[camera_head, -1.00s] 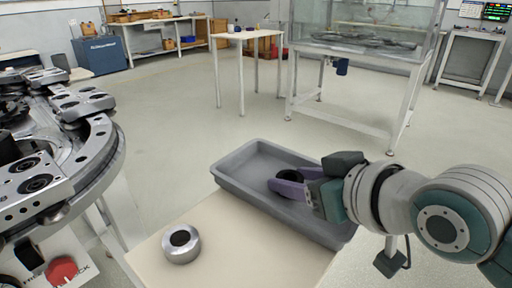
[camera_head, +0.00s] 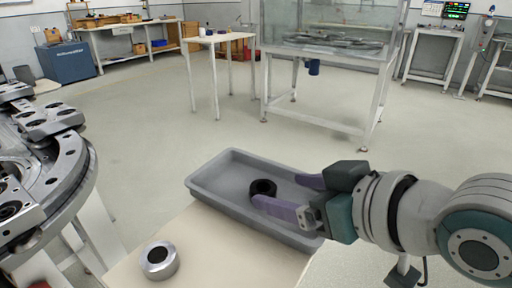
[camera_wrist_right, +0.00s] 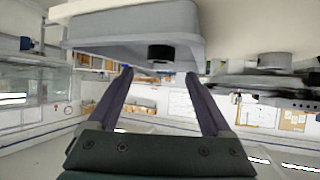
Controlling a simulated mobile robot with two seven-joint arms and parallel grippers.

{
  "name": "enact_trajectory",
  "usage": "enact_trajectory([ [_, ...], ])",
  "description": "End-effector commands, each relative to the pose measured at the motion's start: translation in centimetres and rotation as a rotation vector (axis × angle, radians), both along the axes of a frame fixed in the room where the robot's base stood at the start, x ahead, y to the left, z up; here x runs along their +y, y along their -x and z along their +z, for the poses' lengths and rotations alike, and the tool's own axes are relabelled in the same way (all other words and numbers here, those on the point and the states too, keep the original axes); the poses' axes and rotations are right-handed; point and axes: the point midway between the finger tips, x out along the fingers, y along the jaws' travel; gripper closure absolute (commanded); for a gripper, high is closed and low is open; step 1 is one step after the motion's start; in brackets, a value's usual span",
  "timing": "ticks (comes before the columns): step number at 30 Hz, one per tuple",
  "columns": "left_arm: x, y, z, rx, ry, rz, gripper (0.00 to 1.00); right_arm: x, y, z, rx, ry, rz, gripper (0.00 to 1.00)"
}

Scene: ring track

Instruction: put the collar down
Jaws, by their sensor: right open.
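The black collar (camera_head: 263,188) sits on the floor of the grey tray (camera_head: 222,201). It also shows in the right wrist view (camera_wrist_right: 161,52), beyond the fingertips. My right gripper (camera_head: 279,190) is open, its purple fingers spread and empty. In the head view, the near fingertip overlaps the collar's lower edge. In the right wrist view, the gripper (camera_wrist_right: 158,74) has clear space between its fingers, and the collar stands apart from them. My left gripper is not in view.
A silver ring (camera_head: 160,260) lies on the cream table top (camera_head: 215,255) in front of the tray. A round metal track (camera_head: 60,190) with dark fittings stands at the left. A glass-walled cabinet (camera_head: 330,45) stands behind. The floor between is clear.

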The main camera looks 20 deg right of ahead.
Motion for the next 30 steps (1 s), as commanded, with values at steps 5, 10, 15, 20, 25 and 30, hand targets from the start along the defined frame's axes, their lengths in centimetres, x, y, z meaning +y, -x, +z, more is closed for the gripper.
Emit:
enact_trajectory([
  [5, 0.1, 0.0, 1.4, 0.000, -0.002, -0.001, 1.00, -1.0, 3.3, 2.1, 0.003, 0.001, 0.001, 0.16],
  [10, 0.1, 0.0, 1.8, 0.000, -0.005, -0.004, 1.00, -1.6, 5.2, 3.0, 0.002, 0.001, 0.000, 0.16],
  [15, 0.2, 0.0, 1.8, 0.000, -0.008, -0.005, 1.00, -1.7, 6.7, 2.7, 0.054, 0.016, -0.007, 0.16],
  [20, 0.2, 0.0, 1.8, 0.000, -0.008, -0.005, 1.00, -1.9, 11.2, 0.0, 0.298, 0.097, -0.051, 0.16],
  [25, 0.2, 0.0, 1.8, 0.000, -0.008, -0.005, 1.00, -2.8, 17.4, -1.6, 0.580, 0.175, -0.109, 0.16],
  [30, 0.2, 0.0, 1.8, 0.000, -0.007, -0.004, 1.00, -3.3, 20.7, -1.9, 0.723, 0.206, -0.140, 0.16],
])
